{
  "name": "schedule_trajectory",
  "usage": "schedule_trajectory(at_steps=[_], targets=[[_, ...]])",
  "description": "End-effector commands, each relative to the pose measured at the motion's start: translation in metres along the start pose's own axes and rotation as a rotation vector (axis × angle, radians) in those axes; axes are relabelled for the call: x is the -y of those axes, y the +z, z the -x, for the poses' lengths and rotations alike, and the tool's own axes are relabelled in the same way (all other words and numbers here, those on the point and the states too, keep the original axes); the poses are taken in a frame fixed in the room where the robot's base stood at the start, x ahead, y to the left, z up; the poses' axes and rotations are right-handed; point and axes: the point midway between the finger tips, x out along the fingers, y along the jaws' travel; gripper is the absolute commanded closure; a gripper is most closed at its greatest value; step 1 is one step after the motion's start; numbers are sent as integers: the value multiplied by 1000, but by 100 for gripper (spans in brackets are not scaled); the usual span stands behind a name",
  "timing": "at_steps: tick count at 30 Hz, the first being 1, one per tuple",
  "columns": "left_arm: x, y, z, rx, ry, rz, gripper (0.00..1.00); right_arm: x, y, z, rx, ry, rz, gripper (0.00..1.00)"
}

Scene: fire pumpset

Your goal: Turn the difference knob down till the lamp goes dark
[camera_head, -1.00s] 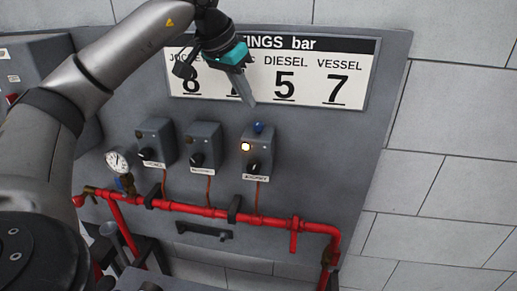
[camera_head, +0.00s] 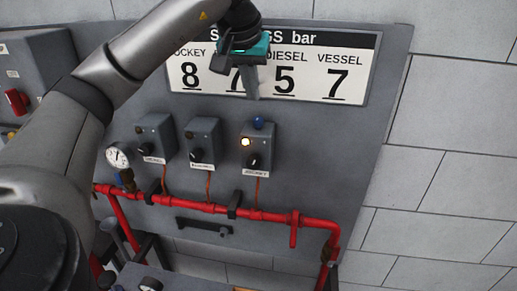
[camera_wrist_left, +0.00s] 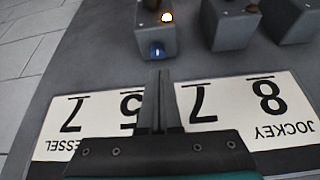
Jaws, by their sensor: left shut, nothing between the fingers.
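The rightmost grey switch box (camera_head: 262,145) has a lit, yellowish lamp (camera_head: 245,141) and a black knob (camera_head: 253,161) on its front. A label reading JOCKEY sits below it. A blue knob (camera_head: 258,122) stands on its top; I cannot tell from a label that it is the difference knob. My left gripper (camera_head: 253,96) is shut and empty, its fingers pointing down just above the blue knob, apart from it. In the left wrist view the fingertips (camera_wrist_left: 157,76) line up with the blue knob (camera_wrist_left: 157,50), with the lit lamp (camera_wrist_left: 167,17) beyond. My right gripper is out of view.
Two similar boxes (camera_head: 203,140) (camera_head: 155,135) stand to the left. The settings board (camera_head: 355,85) is behind and above, reading 8, 7, 5, 7. A red pipe (camera_head: 270,216) and a pressure gauge (camera_head: 117,156) are below. The panel right of the box is clear.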

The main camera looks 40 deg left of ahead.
Motion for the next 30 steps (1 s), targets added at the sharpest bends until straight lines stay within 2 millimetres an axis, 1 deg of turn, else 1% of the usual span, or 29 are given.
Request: schedule_trajectory(at_steps=[4,8,13,20,24,30], targets=[[-2,0,1,-10,-23,46,100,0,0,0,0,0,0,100],[-1,3,-4,-10,-26,53,100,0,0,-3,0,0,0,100],[-1,11,-18,-8,-27,50,100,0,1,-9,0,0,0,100],[-2,22,-39,-10,-24,50,100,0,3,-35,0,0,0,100],[-1,29,-53,-8,-24,49,100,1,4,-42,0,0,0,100],[-2,33,-60,-9,-23,50,100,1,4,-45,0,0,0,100]])
